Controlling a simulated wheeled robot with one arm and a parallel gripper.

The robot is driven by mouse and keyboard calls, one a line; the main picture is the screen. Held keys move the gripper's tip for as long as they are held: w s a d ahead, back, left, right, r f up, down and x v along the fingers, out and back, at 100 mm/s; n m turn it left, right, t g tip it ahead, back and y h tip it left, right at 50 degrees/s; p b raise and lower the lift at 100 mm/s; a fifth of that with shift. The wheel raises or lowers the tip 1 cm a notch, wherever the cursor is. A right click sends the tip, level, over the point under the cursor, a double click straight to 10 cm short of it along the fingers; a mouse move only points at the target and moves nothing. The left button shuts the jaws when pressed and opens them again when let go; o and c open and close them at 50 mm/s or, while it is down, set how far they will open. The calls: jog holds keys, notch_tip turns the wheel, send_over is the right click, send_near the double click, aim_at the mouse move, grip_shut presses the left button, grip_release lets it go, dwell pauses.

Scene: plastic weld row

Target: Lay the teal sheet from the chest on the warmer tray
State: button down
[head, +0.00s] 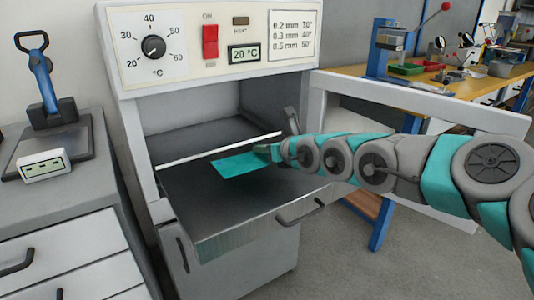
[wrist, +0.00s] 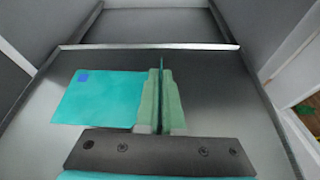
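The teal sheet (head: 238,163) is flat, with a small blue square at one corner in the wrist view (wrist: 100,98). It is over the dark warmer tray (head: 215,205), which is pulled out of the warmer; I cannot tell whether it touches the surface. My gripper (head: 268,152) is at the sheet's right end. In the wrist view its pale green fingers (wrist: 161,100) are close together, with a thin upright teal strip between them. The sheet extends left from the fingers. The grey chest (head: 65,235) is at left, with its visible drawers apparently closed.
The warmer's panel (head: 190,45) has a dial, a red switch (head: 210,41), a 20 °C display (head: 244,53) and a thickness chart (head: 293,35). A blue-handled press (head: 45,90) and a small meter (head: 45,165) stand on the chest. A wooden workbench (head: 470,85) is behind my arm.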

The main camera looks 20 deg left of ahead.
jog(key=shift+w, duration=1)
jog(key=shift+w+d+f, duration=0.2)
jog(key=shift+w+f, duration=0.1)
jog(key=shift+w, duration=0.15)
jog(key=shift+f, duration=1.55)
jog(key=c, duration=1)
grip_release()
jog(key=shift+f, duration=0.1)
jog(key=v, duration=1.2)
jog(key=shift+b, duration=0.4)
